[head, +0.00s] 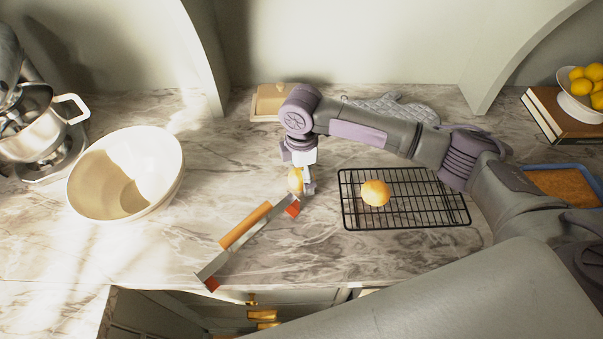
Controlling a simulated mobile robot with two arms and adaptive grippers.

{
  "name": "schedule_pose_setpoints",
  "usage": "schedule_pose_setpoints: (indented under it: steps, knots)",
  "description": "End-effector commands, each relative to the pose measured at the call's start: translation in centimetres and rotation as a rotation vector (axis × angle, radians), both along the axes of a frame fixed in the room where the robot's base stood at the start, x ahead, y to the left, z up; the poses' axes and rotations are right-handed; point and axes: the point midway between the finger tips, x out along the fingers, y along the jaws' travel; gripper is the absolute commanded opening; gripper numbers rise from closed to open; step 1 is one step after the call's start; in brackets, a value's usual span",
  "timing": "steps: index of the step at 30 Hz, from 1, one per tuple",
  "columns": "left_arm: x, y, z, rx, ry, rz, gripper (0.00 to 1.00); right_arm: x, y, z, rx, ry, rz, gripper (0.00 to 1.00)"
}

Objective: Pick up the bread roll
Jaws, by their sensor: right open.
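A round golden bread roll (376,192) rests on the black wire cooling rack (425,215). A second small golden roll-like thing (295,179) shows at my right gripper (302,188), left of the rack. My right gripper points down with its fingers open, beside or around this second thing; I cannot tell which, as the fingers and wrist partly hide it. Whether it touches the counter is unclear. My left gripper is not in view.
A metal tool with a wooden handle (245,226) lies just below-left of the gripper. A large cream bowl (125,175) and a stand mixer are at the left. A butter dish (268,103), a grey mitt (395,106) and a blue-rimmed tray (557,168) stand behind and right.

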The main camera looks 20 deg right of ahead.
Motion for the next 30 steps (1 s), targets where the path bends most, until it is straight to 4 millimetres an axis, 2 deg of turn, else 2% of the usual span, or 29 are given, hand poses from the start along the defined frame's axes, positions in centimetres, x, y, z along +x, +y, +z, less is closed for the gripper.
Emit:
schedule_pose_setpoints:
  steps: [8,18,30]
  knots:
    - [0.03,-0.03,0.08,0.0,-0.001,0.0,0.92,-0.04,0.03,-0.57,0.0,0.0,0.001,0.98]
    - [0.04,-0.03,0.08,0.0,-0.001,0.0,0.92,-0.03,0.02,-0.52,0.0,0.0,0.001,0.47]
    - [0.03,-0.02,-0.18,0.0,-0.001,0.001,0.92,0.05,0.03,0.03,0.001,-0.002,0.0,0.47]
